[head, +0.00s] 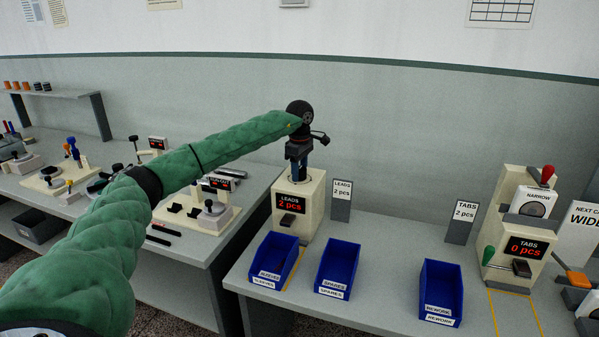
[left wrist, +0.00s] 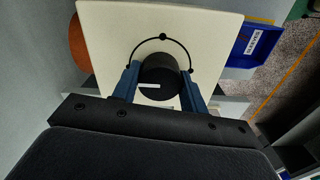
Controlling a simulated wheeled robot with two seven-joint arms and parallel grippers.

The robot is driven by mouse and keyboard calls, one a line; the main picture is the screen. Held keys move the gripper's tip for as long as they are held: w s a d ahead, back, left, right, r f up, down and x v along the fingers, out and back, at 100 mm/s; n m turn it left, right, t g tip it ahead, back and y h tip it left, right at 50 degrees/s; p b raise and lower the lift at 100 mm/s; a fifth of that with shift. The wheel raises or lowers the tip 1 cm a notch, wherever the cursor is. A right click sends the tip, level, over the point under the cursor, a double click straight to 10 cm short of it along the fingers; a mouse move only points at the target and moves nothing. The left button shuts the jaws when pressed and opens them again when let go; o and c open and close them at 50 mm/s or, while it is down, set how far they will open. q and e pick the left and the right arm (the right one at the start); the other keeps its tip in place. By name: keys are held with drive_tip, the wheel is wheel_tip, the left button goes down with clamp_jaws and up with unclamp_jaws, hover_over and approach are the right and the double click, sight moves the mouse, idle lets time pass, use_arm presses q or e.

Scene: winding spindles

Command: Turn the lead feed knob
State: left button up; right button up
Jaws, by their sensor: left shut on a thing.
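The lead feed machine (head: 312,207) is a cream box with a red display reading "LEADS 2 pcs". Its round black knob (left wrist: 157,73) sits on the cream top face in the left wrist view, with a white pointer line toward the left of the picture. A dark arc with dots is printed around the knob. My left gripper (head: 298,174) points down onto the machine's top from above. In the left wrist view its blue fingers (left wrist: 159,84) are closed on either side of the knob. In the head view the gripper hides the knob. My right gripper is in neither view.
Blue bins (head: 338,269) stand in front of the machine, and another blue bin (head: 441,292) is farther right. A "LEADS 2 pcs" sign (head: 341,200) stands beside the machine. The TABS machine (head: 518,225) reads "0 pcs". Another bench with fixtures is at left.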

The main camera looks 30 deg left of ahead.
sight(300, 168)
use_arm(q)
drive_tip(key=shift+a+r, duration=0.1)
drive_tip(key=shift+r, duration=0.05)
drive_tip(key=o, duration=1)
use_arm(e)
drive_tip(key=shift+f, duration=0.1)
use_arm(q)
drive_tip(key=shift+r, duration=0.3)
wheel_tip(300, 168, up, 4)
drive_tip(key=shift+f+b, duration=0.15)
drive_tip(key=shift+b, duration=0.6)
wheel_tip(300, 168, up, 2)
drive_tip(key=shift+r, duration=0.7)
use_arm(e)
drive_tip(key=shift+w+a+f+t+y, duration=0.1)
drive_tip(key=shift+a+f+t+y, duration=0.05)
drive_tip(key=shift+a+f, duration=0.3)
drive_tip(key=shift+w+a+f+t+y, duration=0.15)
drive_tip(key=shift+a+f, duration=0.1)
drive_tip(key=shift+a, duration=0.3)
